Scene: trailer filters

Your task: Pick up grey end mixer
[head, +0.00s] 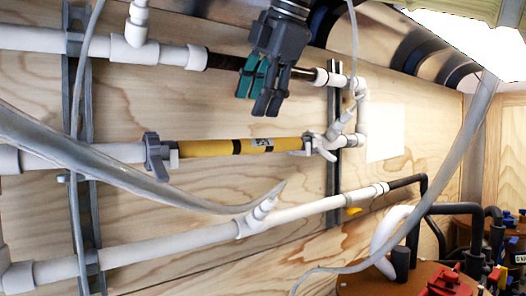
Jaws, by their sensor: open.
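A yellow tube (205,148) with black bands and a small label sits in line in the middle white pipe. A grey winged fitting (157,157) is at its left end and a light grey fitting (318,146) at its right end. It best matches the grey end mixer, though I cannot be sure. A dark tube (222,62) sits in the upper pipe, partly hidden behind my gripper. My gripper (256,102) hangs from the top of the head view, above the yellow tube. Its dark, green-padded fingers are open and appear empty. Their depth from the pipes is unclear.
White pipes run along the wooden wall (120,215), held by metal rails (334,185). A grey hose (120,170) crosses the left pipes in front. Another hose (448,145) crosses at the right. Pumps and black hoses crowd the lower right around an orange-brown surface (428,280).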

